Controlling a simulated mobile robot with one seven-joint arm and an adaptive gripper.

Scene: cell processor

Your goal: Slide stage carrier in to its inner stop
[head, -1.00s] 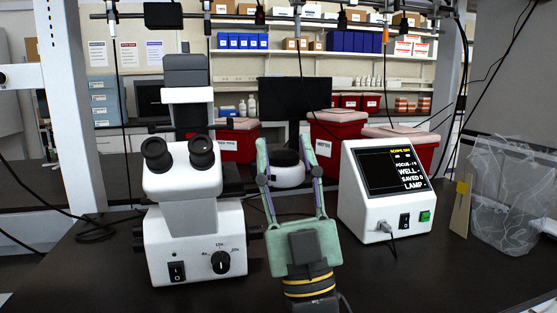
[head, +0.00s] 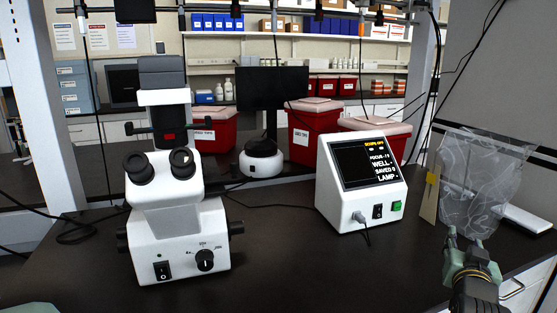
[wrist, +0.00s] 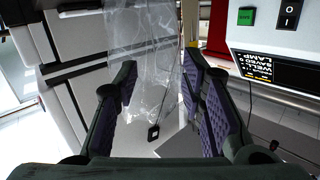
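A white microscope (head: 178,228) with two eyepieces stands upright at the left of the dark bench in the head view. I cannot pick out its stage carrier; the eyepiece head and the body hide what lies behind them. My gripper (head: 466,238) is low at the right of the head view, far from the microscope and in front of the clear bag. In the wrist view my gripper (wrist: 160,72) has its two purple-padded fingers wide apart, with nothing held between them.
A white control box (head: 360,185) with a lit screen stands right of the microscope. A clear plastic bag (head: 480,180) and a tan card (head: 430,197) are at the right. Red bins (head: 313,122) and a small white round device (head: 262,162) stand behind.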

